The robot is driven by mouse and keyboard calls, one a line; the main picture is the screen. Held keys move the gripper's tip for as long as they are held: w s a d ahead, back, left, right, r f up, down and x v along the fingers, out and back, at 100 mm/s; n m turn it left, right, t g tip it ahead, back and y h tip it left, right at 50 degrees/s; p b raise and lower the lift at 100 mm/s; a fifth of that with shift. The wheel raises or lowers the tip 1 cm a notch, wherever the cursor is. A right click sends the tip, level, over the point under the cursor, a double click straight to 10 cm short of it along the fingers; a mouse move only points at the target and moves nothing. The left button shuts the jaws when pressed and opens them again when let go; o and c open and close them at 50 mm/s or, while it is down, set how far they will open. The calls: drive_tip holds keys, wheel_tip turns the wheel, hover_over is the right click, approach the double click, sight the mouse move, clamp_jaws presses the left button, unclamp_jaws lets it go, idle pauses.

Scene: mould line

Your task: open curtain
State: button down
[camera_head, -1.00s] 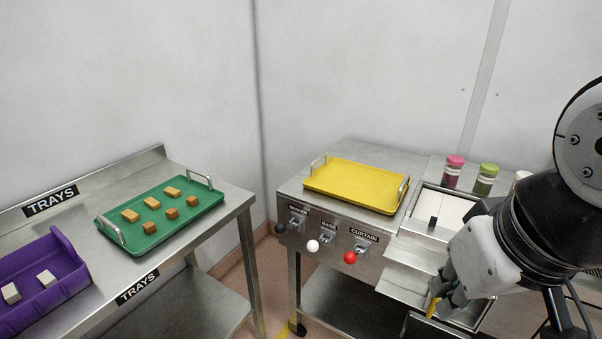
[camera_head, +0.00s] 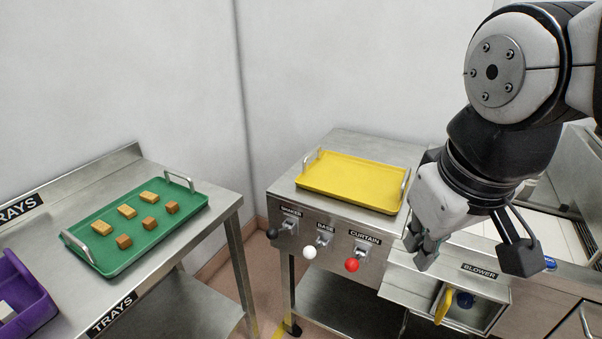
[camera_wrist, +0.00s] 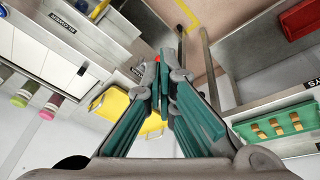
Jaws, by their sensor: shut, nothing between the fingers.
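The red ball knob (camera_head: 352,265) of the lever under the CURTAIN label (camera_head: 365,237) is on the front panel of the steel unit. The lever hangs outward and down. My gripper (camera_head: 417,252) is shut and empty, to the right of the red knob and apart from it in the head view. In the wrist view the shut fingertips (camera_wrist: 160,68) have a small bit of red just beyond them, probably the knob; the rest of it is hidden.
A black knob (camera_head: 272,234) and a white knob (camera_head: 310,252) are left of the red one. A yellow tray (camera_head: 350,183) lies on top. The BLOWER drawer (camera_head: 493,290) stands open below my gripper. A green tray (camera_head: 105,258) is on the left table.

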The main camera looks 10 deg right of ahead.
drive_tip(key=w+a+f+n+g+h+b, duration=0.1)
drive_tip(key=w+a+f+n+g+b, duration=0.2)
drive_tip(key=w, duration=0.7)
drive_tip(key=n+h+b, duration=0.1)
drive_tip(key=n+b, duration=0.1)
drive_tip(key=n, duration=0.4)
hover_over(349, 262)
drive_tip(key=s+a, duration=0.1)
drive_tip(key=a, duration=0.3)
wheel_tip(349, 262, down, 9)
drive_tip(key=shift+a+r, duration=0.15)
drive_tip(key=shift+a, duration=0.05)
drive_tip(key=b+x, duration=0.2)
drive_tip(key=x, duration=1.2)
drive_tip(key=shift+d+b, duration=0.2)
drive_tip(key=shift+b, duration=0.2)
drive_tip(key=shift+w, duration=0.1)
